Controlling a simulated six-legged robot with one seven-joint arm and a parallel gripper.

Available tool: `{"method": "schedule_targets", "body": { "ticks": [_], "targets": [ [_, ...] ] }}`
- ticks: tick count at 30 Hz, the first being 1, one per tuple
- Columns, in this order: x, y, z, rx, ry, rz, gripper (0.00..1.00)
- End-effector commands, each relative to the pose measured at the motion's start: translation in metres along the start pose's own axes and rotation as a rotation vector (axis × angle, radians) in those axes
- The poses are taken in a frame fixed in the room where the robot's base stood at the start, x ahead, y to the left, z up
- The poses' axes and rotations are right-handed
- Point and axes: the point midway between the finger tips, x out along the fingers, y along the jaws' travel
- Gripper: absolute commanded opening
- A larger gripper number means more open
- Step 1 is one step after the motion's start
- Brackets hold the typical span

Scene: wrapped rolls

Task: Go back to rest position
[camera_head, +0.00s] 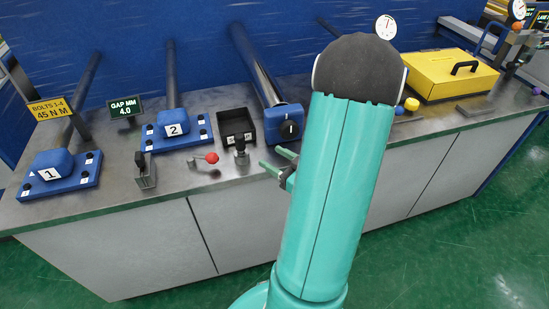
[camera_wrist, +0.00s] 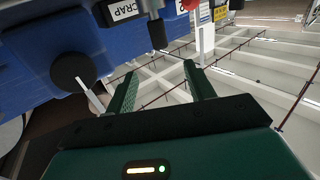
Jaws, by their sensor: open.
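My gripper (camera_head: 278,162) shows beside my teal arm in the head view, near the front edge of the metal workbench (camera_head: 130,188). In the wrist view my gripper (camera_wrist: 158,80) has its two green fingers apart, with nothing between them. The arm hides part of the bench's middle. A lever with a red ball knob (camera_head: 212,158) stands to the left of the gripper, apart from it.
Blue blocks numbered 1 (camera_head: 52,165) and 2 (camera_head: 172,123) sit on the bench at left. A black open box (camera_head: 237,126) and a blue unit with a black knob (camera_head: 285,122) stand behind the gripper. A yellow case (camera_head: 445,75) lies at right. Green floor (camera_head: 470,250) in front is clear.

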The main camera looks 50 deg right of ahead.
Motion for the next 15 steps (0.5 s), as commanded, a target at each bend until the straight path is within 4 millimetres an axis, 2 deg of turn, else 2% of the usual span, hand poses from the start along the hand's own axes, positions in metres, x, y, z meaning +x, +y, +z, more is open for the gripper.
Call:
{"method": "schedule_targets", "body": {
  "ticks": [12, 15],
  "targets": [
    [0.0005, 0.0, -0.0001, 0.0, 0.0, 0.0, 0.54],
    [0.0064, -0.0001, -0.0016, -0.017, -0.018, 0.003, 0.54]
  ]
}}
